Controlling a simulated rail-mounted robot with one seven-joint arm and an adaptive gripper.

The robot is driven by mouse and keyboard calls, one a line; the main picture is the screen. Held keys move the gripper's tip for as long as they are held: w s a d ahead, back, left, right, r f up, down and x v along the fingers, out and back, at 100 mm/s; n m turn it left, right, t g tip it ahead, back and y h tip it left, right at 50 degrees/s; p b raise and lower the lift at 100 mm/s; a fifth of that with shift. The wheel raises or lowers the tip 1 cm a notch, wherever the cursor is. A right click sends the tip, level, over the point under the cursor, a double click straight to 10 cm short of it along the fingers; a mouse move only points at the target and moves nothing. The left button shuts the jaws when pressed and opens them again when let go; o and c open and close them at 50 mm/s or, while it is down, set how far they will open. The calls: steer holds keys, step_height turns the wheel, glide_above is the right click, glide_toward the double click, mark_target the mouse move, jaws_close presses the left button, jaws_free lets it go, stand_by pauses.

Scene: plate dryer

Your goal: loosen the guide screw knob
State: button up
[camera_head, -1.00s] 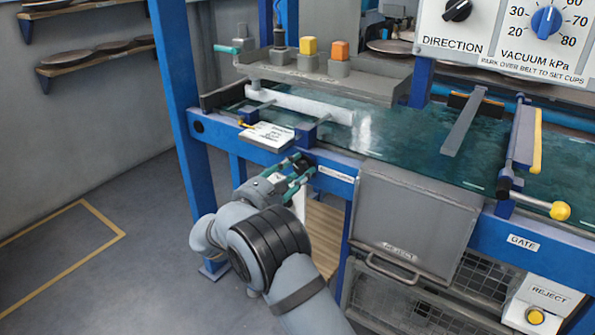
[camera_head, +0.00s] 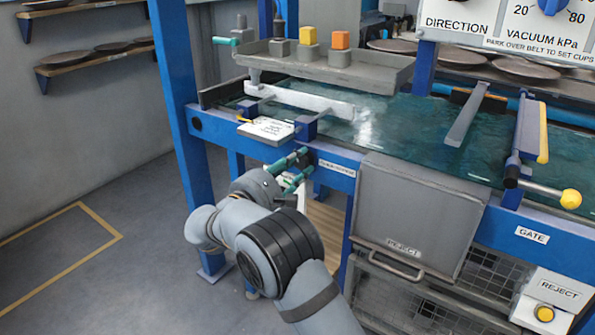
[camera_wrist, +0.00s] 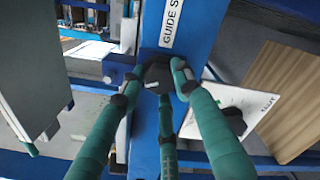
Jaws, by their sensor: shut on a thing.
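The guide screw knob (camera_wrist: 158,74) is a dark, faceted knob on the front face of the blue frame rail, below a white label partly reading "GUIDE S" in the wrist view. My gripper (camera_wrist: 155,80) has green-wrapped fingers with dark joints, and they are shut around the knob. In the head view my gripper (camera_head: 304,163) reaches the blue rail from the lower left. The knob is mostly hidden there by the fingers.
A white placard (camera_head: 268,130) sits on the rail above my gripper. A grey reject bin (camera_head: 415,215) hangs to the right. A gate lever with a yellow knob (camera_head: 571,199) stands farther right. Open floor (camera_head: 60,260) lies at left.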

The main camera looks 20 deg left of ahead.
steer(key=m+b, duration=0.1)
steer(key=m, duration=0.1)
steer(key=f+m+b, duration=0.1)
steer(key=b, duration=0.1)
steer(key=shift+m, duration=0.4)
steer(key=m+b, duration=0.2)
steer(key=m, duration=0.1)
steer(key=shift+a+r+b, duration=0.15)
steer(key=shift+b, duration=0.2)
steer(key=shift+r+m+b, duration=0.15)
steer(key=shift+m+b, duration=0.7)
steer(key=shift+m, duration=0.35)
steer(key=shift+r+m, duration=0.1)
steer(key=shift+m, duration=0.2)
steer(key=shift+a+r, duration=0.1)
steer(key=shift+r, duration=0.05)
steer(key=o, duration=0.9)
steer(key=shift+o, duration=1.2)
